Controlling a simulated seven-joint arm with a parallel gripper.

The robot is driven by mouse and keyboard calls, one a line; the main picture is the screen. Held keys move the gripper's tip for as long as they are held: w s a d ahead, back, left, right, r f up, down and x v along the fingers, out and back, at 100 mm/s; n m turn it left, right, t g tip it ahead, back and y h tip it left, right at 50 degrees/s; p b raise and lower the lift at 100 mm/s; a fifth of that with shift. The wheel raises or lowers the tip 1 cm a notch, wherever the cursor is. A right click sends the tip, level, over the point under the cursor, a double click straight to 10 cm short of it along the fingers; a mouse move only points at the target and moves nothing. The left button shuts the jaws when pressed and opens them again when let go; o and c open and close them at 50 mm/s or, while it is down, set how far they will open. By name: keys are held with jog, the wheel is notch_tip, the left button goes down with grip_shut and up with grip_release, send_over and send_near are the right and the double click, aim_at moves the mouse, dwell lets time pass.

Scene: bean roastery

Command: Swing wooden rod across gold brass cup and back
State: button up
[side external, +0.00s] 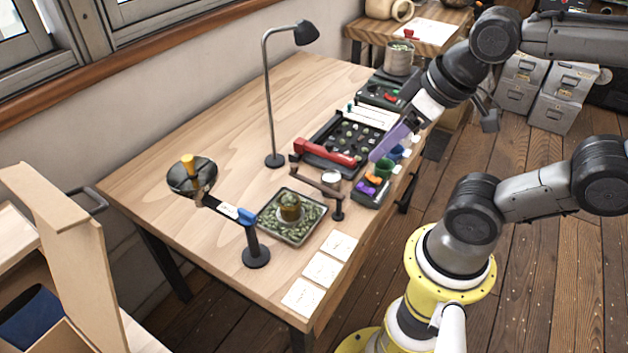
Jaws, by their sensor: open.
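A gold brass cup (289,207) stands upright in a square dark tray (263,222) of green beans near the table's front. A brown bar (314,183), which looks like the wooden rod, reaches left from a short dark post (338,209) behind the tray. The bar lies apart from the cup, not over it. My gripper (388,145) is open, above the table's right edge, to the right of the bar and cup. It touches neither. Its purple finger points down left; the space between its fingers is hard to make out.
A post (255,250) with a blue-marked arm holds a dark bowl (191,176) at the left. A lamp (270,100) stands behind.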

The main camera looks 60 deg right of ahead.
jog(key=shift+c, duration=0.4)
jog(key=w+r+n, duration=0.5)
jog(key=n+g, duration=0.4)
jog(key=g, duration=0.2)
send_over(294, 165)
notch_tip(294, 165, down, 15)
notch_tip(294, 165, down, 13)
jog(key=shift+r, duration=0.1)
grip_shut()
